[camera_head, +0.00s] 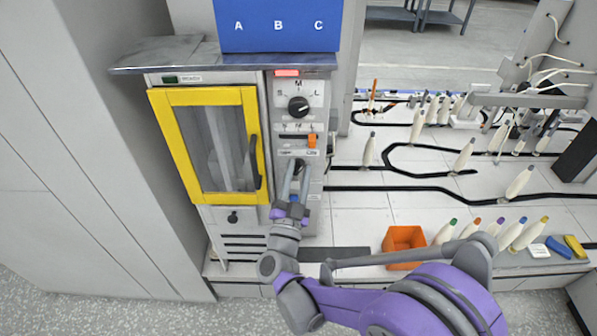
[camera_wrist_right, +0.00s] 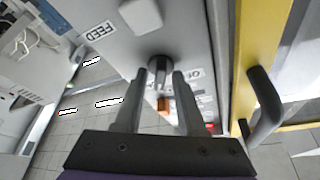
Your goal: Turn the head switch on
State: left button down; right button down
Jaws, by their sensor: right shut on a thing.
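The grey machine (camera_head: 315,95) has a control panel right of its yellow-framed door. A dark rotary switch (camera_head: 299,163) sits low on this panel, below the orange slider. In the right wrist view the switch (camera_wrist_right: 159,66) is a dark knob between my fingertips, beside a label that seems to read OFF. My right gripper (camera_head: 296,171) reaches the panel from below. Its two fingers (camera_wrist_right: 159,76) are shut on the knob, one on each side. The fingers partly hide the switch in the head view. My left gripper is not in view.
Above are the orange slider (camera_head: 312,140) and the S-M-L dial (camera_head: 298,106). The yellow door (camera_head: 164,150) with its dark handle (camera_head: 255,160) is close on the left. A blue A-B-C box (camera_head: 278,25) stands on top. An orange bin (camera_head: 404,240) and several bobbins are right.

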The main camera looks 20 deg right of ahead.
jog(key=shift+m+g+h, duration=0.5)
jog(key=shift+m+g, duration=0.1)
jog(key=shift+m, duration=0.9)
jog(key=shift+p, duration=0.3)
jog(key=c, duration=0.9)
grip_release()
jog(key=shift+o, duration=0.2)
jog(key=v, duration=1)
jog(key=shift+s+a, duration=0.25)
jog(key=shift+s, duration=0.05)
jog(key=shift+f, duration=0.1)
